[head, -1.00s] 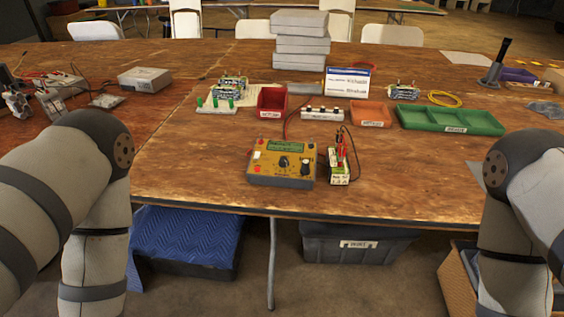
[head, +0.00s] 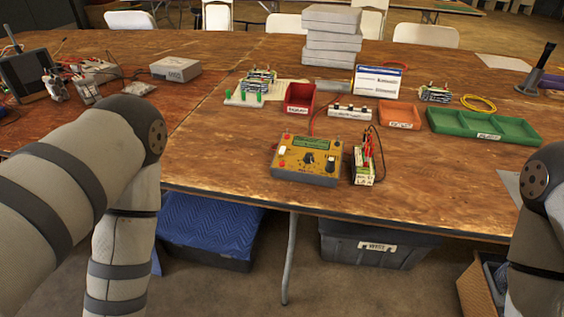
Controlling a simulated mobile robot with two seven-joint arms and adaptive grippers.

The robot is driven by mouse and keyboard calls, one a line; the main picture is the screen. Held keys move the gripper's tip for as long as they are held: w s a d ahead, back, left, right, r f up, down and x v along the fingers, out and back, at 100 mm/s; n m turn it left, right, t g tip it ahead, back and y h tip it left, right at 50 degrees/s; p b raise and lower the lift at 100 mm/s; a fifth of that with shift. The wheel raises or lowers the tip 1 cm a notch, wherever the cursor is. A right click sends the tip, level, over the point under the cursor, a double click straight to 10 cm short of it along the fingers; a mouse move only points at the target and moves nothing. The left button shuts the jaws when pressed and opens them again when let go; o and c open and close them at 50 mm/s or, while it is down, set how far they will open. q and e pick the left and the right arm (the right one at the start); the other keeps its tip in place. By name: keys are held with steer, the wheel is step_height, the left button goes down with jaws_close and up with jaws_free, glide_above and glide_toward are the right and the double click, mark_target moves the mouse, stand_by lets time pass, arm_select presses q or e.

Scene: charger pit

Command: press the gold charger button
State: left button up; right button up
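The gold charger (head: 307,161) sits on the wooden table near its front edge, in the middle of the head view. Its face carries a green screen (head: 318,142), a dark knob (head: 310,158), a white switch or button and small red parts. Which of these is the button to press I cannot tell at this size. A small pack with red and black leads (head: 364,170) stands just right of the charger. My two arms come in at the left and right edges and bend downward. Neither gripper is in view; nothing of mine touches the charger.
Behind the charger stand a red bin (head: 300,103), a white strip (head: 352,112), an orange tray (head: 399,115) and a green tray (head: 483,126). Grey boxes (head: 331,36) are stacked farther back. The table's front edge (head: 330,213) is clear before the charger.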

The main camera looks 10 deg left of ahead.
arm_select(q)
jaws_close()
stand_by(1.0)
